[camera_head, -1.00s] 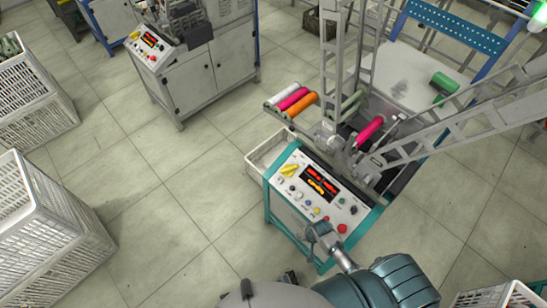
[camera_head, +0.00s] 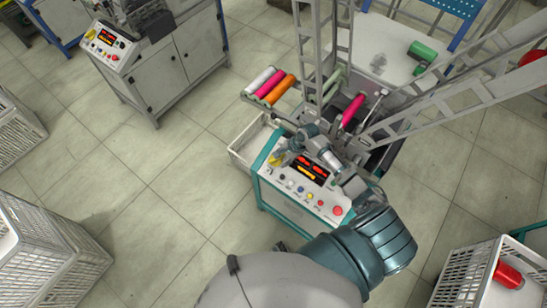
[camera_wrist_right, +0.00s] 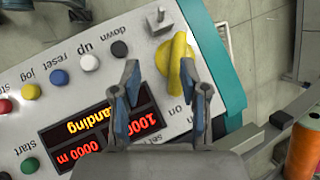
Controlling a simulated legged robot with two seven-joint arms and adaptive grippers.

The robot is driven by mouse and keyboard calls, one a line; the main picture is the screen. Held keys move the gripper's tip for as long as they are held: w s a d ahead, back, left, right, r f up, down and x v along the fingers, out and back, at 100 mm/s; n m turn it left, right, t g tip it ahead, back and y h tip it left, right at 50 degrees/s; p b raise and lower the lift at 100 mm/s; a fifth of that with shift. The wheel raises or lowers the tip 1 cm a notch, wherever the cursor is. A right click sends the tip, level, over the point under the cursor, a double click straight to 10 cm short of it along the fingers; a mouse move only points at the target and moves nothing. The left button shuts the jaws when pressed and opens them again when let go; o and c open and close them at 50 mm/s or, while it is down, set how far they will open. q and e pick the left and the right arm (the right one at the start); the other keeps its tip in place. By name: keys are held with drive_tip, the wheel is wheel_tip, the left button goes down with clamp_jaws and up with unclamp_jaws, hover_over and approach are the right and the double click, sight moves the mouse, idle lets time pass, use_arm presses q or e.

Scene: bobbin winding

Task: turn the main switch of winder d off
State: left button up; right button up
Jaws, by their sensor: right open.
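The main switch (camera_head: 275,159) is a yellow knob at the left end of the winder's white control panel (camera_head: 318,210) in the head view. In the right wrist view, the yellow switch (camera_wrist_right: 177,60) sits between and just beyond my fingertips, its long handle roughly upright in the picture. Its lower end points towards the word "on". My right gripper (camera_head: 287,147) is over the panel's left end; in the wrist view the gripper (camera_wrist_right: 167,78) is open, one finger on each side of the handle. I cannot tell whether a finger touches it. My left gripper is not in view.
Push buttons and a lit display (camera_wrist_right: 103,125) lie beside the switch. Bobbins in white, pink and orange (camera_head: 278,90) stick out behind the panel. Metal lattice arms (camera_head: 440,95) rise at the right.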

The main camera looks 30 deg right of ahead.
drive_tip(key=shift+w+d+r+m, duration=0.6)
drive_tip(key=shift+w+r, duration=0.05)
drive_tip(key=shift+w, duration=0.15)
drive_tip(key=shift+w+d+r, duration=0.1)
drive_tip(key=shift+w, duration=0.15)
drive_tip(key=shift+m, duration=0.3)
drive_tip(key=b+x, duration=0.1)
drive_tip(key=x, duration=0.2)
drive_tip(key=a+x, duration=0.1)
drive_tip(key=x, duration=0.2)
drive_tip(key=shift+r+b, duration=0.1)
drive_tip(key=shift+b, duration=0.25)
drive_tip(key=shift+w+a+f, duration=0.1)
drive_tip(key=shift+f, duration=0.35)
drive_tip(key=shift+d, duration=0.2)
drive_tip(key=shift+c, duration=0.5)
clamp_jaws()
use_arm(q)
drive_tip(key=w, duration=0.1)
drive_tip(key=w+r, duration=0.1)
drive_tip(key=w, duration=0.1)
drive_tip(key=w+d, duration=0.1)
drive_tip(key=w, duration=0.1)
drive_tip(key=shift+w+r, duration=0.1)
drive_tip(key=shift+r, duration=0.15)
use_arm(e)
drive_tip(key=shift+a, duration=0.15)
